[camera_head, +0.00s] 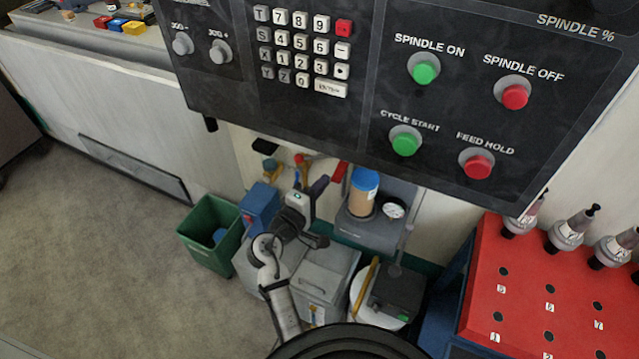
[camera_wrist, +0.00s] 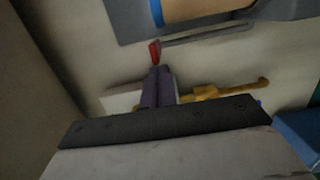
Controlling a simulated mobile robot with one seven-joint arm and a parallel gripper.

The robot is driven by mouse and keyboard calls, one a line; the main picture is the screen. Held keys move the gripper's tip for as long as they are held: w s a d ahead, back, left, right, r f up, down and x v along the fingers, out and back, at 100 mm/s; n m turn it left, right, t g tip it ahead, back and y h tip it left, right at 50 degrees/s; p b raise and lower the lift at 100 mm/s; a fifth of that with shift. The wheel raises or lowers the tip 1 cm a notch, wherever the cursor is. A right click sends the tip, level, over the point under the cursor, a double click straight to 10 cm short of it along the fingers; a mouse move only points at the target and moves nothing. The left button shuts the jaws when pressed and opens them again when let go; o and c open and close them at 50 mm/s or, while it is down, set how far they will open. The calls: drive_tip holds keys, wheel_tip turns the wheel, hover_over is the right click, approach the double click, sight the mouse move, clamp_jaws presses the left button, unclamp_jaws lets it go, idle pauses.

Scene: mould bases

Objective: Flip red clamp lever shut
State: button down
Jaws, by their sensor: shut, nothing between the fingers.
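The red clamp lever (camera_wrist: 154,52) shows in the wrist view just beyond my fingertips, at the left end of a thin grey bar. In the head view, a red piece (camera_head: 340,172) that looks like this lever is just right of my gripper. My gripper (camera_wrist: 159,72) is shut and empty, its two dark fingers together and pointing at the lever. Whether they touch it cannot be told. In the head view, my gripper (camera_head: 321,184) is below the control panel, near the wall. The lever's mount is not clear in either view.
A black control panel (camera_head: 365,95) overhangs the area from above. A grey shelf (camera_head: 372,228) with a blue-lidded jar (camera_head: 363,190) and a gauge (camera_head: 393,209) is right of my gripper. A brass fitting (camera_wrist: 225,91) is right of my fingers. A green bin (camera_head: 208,233) stands on the floor.

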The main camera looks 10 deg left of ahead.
drive_tip(key=d, duration=0.6)
drive_tip(key=shift+s+d, duration=0.25)
drive_tip(key=shift+d, duration=0.15)
drive_tip(key=shift+s, duration=0.1)
idle(0.7)
